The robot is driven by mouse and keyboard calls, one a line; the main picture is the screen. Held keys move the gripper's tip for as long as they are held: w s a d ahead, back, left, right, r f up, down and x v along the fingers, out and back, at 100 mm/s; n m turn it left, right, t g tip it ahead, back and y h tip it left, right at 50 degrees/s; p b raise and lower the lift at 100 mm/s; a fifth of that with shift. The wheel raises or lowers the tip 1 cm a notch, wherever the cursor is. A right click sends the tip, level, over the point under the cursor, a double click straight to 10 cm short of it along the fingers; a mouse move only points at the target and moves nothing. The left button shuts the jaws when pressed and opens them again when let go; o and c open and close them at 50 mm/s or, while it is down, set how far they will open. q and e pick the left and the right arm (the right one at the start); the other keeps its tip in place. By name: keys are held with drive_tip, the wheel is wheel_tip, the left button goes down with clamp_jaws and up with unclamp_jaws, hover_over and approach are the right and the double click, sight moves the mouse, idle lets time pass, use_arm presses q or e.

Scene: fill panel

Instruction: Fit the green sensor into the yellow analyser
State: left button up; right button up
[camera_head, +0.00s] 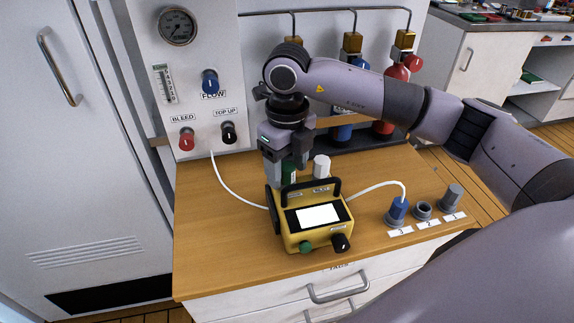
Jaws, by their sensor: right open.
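The yellow analyser (314,240) stands on the wooden counter, with a black handle, a bright white screen, a green knob and a black knob on its front. The green sensor (290,172) shows as a narrow green piece at the back left of the analyser. My right gripper (287,178) points down over that spot. Its jaws are open, with the green piece between the fingers. The handle and the fingers hide the sensor's lower end, so I cannot tell how it sits in the analyser. My left gripper is out of view.
A white cylinder (321,166) stands just right of the fingers. White tubes run from the analyser to the wall panel (190,70) and to a blue plug (398,209) beside grey sockets. Gas bottles stand behind my arm. The counter's left front (220,260) is clear.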

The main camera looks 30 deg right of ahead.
sight(288, 166)
wheel_tip(288, 166, up, 7)
drive_tip(key=shift+f, duration=0.1)
drive_tip(key=shift+s, duration=0.1)
idle(0.6)
